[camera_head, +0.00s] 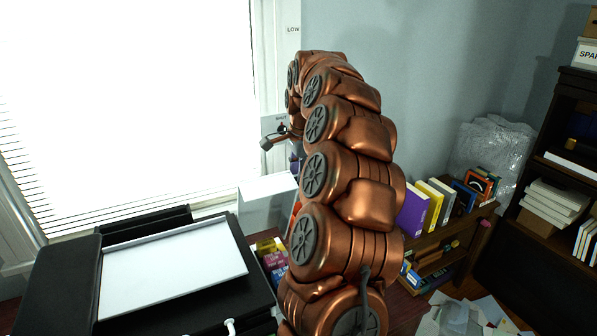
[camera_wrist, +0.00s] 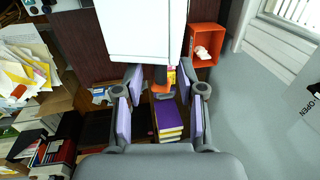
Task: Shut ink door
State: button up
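A white box-shaped machine (camera_wrist: 142,28) fills the upper middle of the wrist view, on a dark wooden surface. What looks like the same machine shows in the head view as a white box (camera_head: 265,200) behind my arm, partly hidden. My gripper (camera_wrist: 159,92) is open and empty. Its two fingers with purple pads point at the machine's near edge, apart from each other. A small orange and yellow patch (camera_wrist: 170,76) shows between the fingertips at that edge. I cannot make out the ink door for certain. My arm hides most of the gripper in the head view.
A black machine with a white panel (camera_head: 175,264) stands at the left. Small coloured boxes (camera_head: 270,262) lie beside it. An orange bin (camera_wrist: 204,45) stands right of the white machine. Books (camera_wrist: 168,122) lie below the gripper. A bookshelf (camera_head: 560,170) stands at the right.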

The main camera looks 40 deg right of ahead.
grip_shut()
dwell(0.3)
dwell(0.5)
